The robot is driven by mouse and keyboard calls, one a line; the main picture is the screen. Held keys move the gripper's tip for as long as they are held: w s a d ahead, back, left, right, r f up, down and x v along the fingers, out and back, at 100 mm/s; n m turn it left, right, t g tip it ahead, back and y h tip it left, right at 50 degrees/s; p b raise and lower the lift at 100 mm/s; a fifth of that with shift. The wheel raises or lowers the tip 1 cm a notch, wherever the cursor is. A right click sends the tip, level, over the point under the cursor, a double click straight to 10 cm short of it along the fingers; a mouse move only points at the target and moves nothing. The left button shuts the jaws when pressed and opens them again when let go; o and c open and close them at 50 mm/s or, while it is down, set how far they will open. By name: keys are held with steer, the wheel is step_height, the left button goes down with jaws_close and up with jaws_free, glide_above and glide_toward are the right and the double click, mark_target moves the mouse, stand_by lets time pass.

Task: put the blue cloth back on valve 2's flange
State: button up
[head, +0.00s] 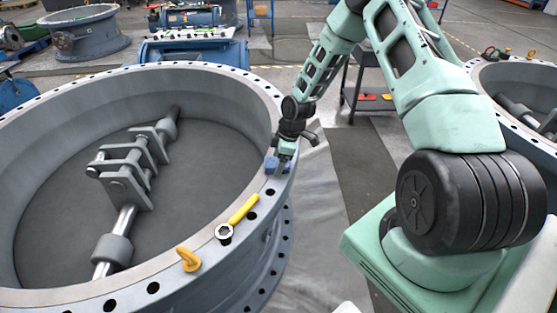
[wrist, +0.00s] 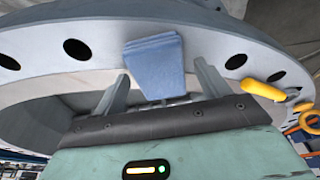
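The folded blue cloth (head: 271,164) is at the right-hand side of the large grey valve's flange (head: 262,100) in the head view. In the wrist view the cloth (wrist: 155,62) lies against the flange face between two bolt holes. My gripper (head: 285,150) is right at the cloth, over the flange. In the wrist view my gripper (wrist: 162,72) has its two fingers wide apart, one on each side of the cloth's near end, with gaps visible. No number shows on the valve, so I cannot tell which is valve 2.
A yellow-handled tool (head: 240,212) and a yellow lifting eye (head: 188,259) sit on the same flange, nearer the camera. Another valve (head: 515,75) stands at right, and one (head: 82,40) at the back left. A dark cart (head: 365,95) stands behind my arm.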

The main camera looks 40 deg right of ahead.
steer(key=v, duration=1.2)
steer(key=s+a+r+g, duration=0.1)
steer(key=s+a+r, duration=0.25)
steer(key=a, duration=0.35)
steer(key=s+a+r+m+h, duration=0.1)
steer(key=s+a+r, duration=0.25)
steer(key=a, duration=0.35)
steer(key=s+a+r+g, duration=0.1)
steer(key=s+a+r, duration=0.1)
steer(key=a+r, duration=0.3)
steer(key=s+a+r+m, duration=0.1)
steer(key=s+a, duration=0.2)
steer(key=s, duration=0.3)
steer(key=s+a+r, duration=0.2)
steer(key=s+a, duration=0.2)
steer(key=s, duration=0.3)
steer(key=s+a+r+m+h, duration=0.1)
steer(key=s+a+r, duration=0.1)
steer(key=s, duration=0.4)
steer(key=shift+s+a+m, duration=0.3)
steer(key=shift+a, duration=0.35)
steer(key=shift+r, duration=0.15)
step_height(320, 180, up, 2)
steer(key=shift+r+p, duration=0.1)
steer(key=shift+p, duration=1.1)
